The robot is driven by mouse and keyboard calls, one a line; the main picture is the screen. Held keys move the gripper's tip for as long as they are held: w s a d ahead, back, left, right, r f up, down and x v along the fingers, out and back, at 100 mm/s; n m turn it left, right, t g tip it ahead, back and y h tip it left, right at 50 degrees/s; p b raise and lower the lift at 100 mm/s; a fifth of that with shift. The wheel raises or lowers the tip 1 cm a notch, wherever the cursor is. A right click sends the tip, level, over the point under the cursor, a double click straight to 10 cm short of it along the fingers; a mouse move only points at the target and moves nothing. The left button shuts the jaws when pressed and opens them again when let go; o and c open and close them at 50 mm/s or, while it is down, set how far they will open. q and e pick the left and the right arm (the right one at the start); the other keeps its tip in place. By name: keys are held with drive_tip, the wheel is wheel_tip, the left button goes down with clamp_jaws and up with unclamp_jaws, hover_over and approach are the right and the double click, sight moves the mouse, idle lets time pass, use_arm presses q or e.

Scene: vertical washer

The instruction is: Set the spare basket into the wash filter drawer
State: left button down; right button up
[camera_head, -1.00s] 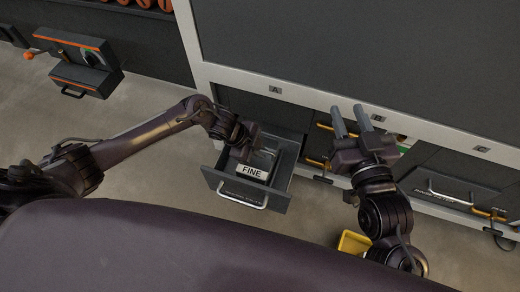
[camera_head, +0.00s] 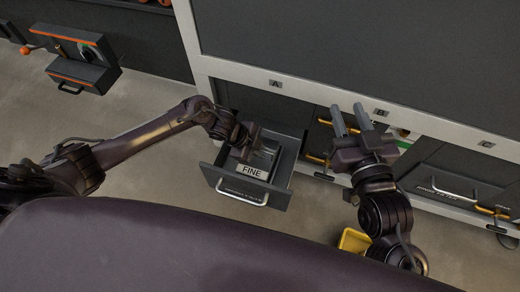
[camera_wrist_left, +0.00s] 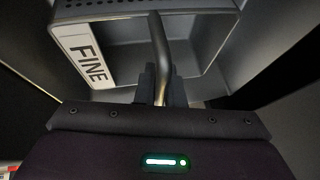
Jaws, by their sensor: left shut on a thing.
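The spare basket is a grey box with a white FINE label (camera_head: 252,171); its wall and handle also show in the left wrist view (camera_wrist_left: 195,45). My left gripper (camera_head: 256,150) is shut on the basket's handle. The basket is inside the outline of the open wash filter drawer (camera_head: 282,197), below A. Whether it touches the drawer floor cannot be told. The drawer's dark walls flank it in the left wrist view (camera_wrist_left: 290,55). My right gripper (camera_head: 351,118) is open and empty, right of the drawer.
The drawer's silver front handle (camera_head: 241,196) faces me. Brass handles (camera_head: 318,160) and closed compartments under B and C line the machine's front. A yellow container (camera_head: 354,241) is partly behind my right arm. An orange-trimmed panel (camera_head: 84,60) stands at the left.

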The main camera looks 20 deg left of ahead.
use_arm(q)
drive_tip(key=shift+f, duration=0.15)
drive_tip(key=c, duration=1.5)
unclamp_jaws()
drive_tip(key=shift+o, duration=0.2)
drive_tip(key=p+v, duration=0.3)
drive_tip(key=v, duration=0.4)
drive_tip(key=shift+a+r, duration=0.15)
drive_tip(key=shift+r, duration=0.15)
drive_tip(key=shift+r, duration=0.1)
